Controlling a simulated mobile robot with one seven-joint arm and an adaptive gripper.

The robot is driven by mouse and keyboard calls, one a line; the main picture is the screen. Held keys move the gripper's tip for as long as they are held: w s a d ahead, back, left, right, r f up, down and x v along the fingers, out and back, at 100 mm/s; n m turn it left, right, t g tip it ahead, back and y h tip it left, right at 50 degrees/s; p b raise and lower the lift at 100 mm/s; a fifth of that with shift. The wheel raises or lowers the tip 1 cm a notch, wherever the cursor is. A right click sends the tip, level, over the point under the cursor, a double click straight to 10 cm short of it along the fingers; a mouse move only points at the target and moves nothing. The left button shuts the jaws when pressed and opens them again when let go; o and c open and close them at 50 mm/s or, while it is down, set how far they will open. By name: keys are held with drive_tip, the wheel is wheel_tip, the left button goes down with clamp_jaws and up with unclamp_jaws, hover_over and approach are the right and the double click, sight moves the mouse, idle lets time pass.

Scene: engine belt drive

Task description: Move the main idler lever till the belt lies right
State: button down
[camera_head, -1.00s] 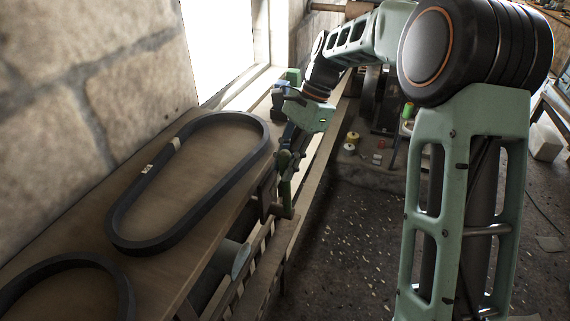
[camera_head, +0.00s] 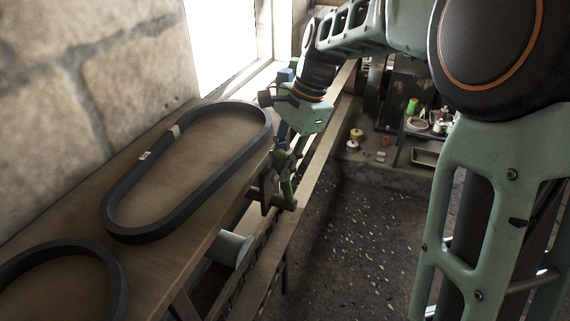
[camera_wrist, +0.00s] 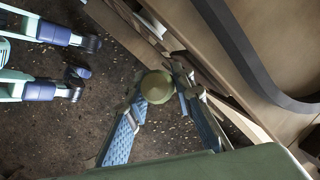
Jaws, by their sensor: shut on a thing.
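The lever's handle has an olive-green rounded end (camera_wrist: 156,87), seen end-on in the wrist view. My gripper's two blue-padded fingers (camera_wrist: 158,92) are closed around the green end, one on each side. The lever's pivot and lower part are mostly hidden. A large black belt loop (camera_head: 185,215) with pale labels lies flat on the bench; part of it also shows in the wrist view (camera_wrist: 245,55). Whether it touches the lever mechanism I cannot tell.
A second black belt (camera_head: 122,285) lies at the bench's near left. A stone wall (camera_head: 90,80) and a bright window border the bench (camera_head: 40,235). A pale cylindrical part (camera_head: 232,248) sits below the bench edge. Speckled floor (camera_head: 350,240) is open to the right.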

drive_tip(key=shift+s+a+f, duration=0.15)
drive_tip(key=shift+s, duration=0.2)
drive_tip(key=c, duration=1.7)
unclamp_jaws()
drive_tip(key=shift+o, duration=0.2)
drive_tip(key=v, duration=1.2)
drive_tip(key=shift+s, duration=0.25)
